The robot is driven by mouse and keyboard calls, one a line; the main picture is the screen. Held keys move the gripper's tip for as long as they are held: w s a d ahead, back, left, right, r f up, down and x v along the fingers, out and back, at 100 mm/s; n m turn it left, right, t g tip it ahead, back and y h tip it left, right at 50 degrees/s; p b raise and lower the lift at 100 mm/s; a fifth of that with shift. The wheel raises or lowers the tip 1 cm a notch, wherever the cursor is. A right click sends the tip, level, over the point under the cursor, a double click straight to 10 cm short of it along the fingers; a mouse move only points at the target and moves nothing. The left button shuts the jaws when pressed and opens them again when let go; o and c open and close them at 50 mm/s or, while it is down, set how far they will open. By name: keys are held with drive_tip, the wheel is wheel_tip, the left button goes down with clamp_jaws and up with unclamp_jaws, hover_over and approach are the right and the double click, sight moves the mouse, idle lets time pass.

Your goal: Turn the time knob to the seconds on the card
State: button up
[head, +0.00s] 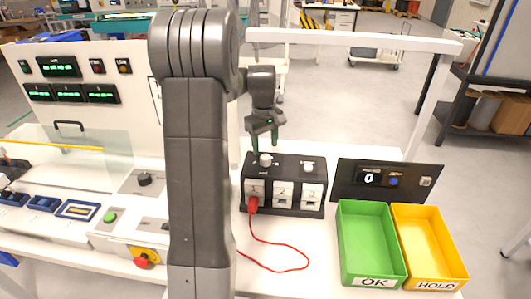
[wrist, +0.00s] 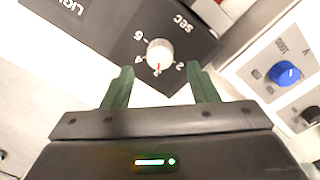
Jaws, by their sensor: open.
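The time knob (wrist: 159,53) is a round white knob on a black panel marked "SEC" in the wrist view. Its red mark points down in the picture, between the printed 2 and 4. In the head view, a pale knob (head: 265,160) stands on top of the black box (head: 287,168), just below my gripper (head: 263,141). My gripper is open, with green fingers that also show in the wrist view (wrist: 161,88). The fingers point toward the knob, one to each side in the picture, with nothing between them. I cannot make out a card showing seconds.
A red plug (head: 252,205) with a red cable is at socket 1. A black display panel (head: 345,180) reads 0. A green OK tray (head: 372,262) and yellow HOLD tray (head: 432,262) stand right. A blue knob (wrist: 285,74) is at right in the wrist view.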

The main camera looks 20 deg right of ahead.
sight(265, 157)
drive_tip(key=shift+f+p, duration=0.3)
drive_tip(key=shift+f, duration=2.1)
drive_tip(key=c, duration=1)
